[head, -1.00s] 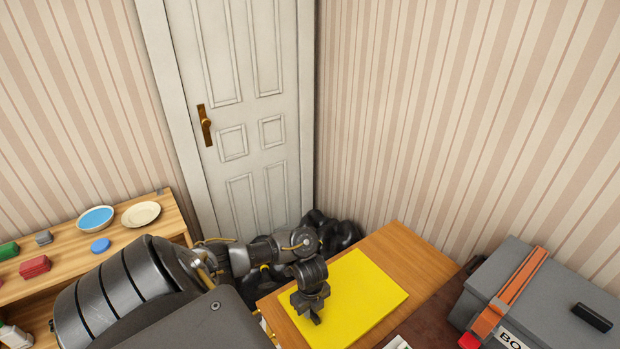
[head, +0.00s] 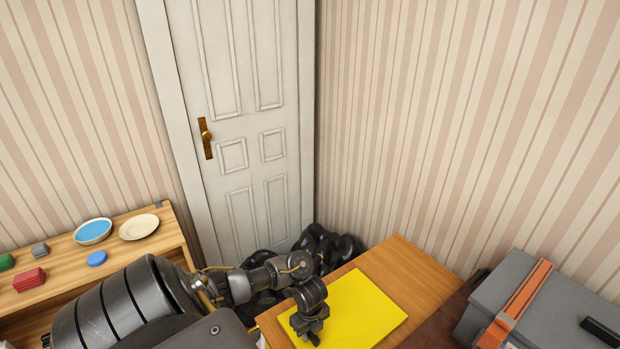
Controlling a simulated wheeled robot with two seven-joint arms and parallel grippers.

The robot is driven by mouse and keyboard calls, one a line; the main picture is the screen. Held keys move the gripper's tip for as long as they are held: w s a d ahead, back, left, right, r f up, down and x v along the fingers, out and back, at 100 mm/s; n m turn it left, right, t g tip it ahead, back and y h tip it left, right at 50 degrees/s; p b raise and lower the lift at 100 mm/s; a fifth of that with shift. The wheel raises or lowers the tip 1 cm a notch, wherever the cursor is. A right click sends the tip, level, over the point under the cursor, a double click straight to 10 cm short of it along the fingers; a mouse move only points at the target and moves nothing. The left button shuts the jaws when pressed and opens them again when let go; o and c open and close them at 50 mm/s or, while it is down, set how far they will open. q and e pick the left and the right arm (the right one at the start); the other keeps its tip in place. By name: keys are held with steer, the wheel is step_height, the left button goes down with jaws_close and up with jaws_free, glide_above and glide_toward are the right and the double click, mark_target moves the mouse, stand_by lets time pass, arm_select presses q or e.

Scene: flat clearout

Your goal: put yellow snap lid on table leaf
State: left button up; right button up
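A flat yellow rectangle (head: 365,305) lies on the wooden table leaf (head: 412,266) in the lower middle of the head view. I cannot tell whether it is the snap lid or a sheet or marking on the leaf; no separate yellow lid shows. My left gripper (head: 312,335) points down over the left part of the yellow area, near the lower picture edge. Its fingers are small and dark, so their opening and any contact with the surface cannot be told. My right gripper is out of view.
Black bags (head: 328,245) lie behind the leaf by the door. A wooden shelf (head: 120,256) on the left holds a blue-filled bowl (head: 93,231), a cream plate (head: 139,227) and small items.

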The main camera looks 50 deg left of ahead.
arm_select(q)
steer(key=shift+o, duration=0.7)
steer(key=shift+r, duration=0.1)
steer(key=shift+r, duration=0.25)
step_height(320, 180, up, 12)
steer(key=p, duration=0.5)
steer(key=shift+f+p, duration=0.2)
steer(key=shift+p, duration=0.15)
steer(key=shift+s, duration=0.15)
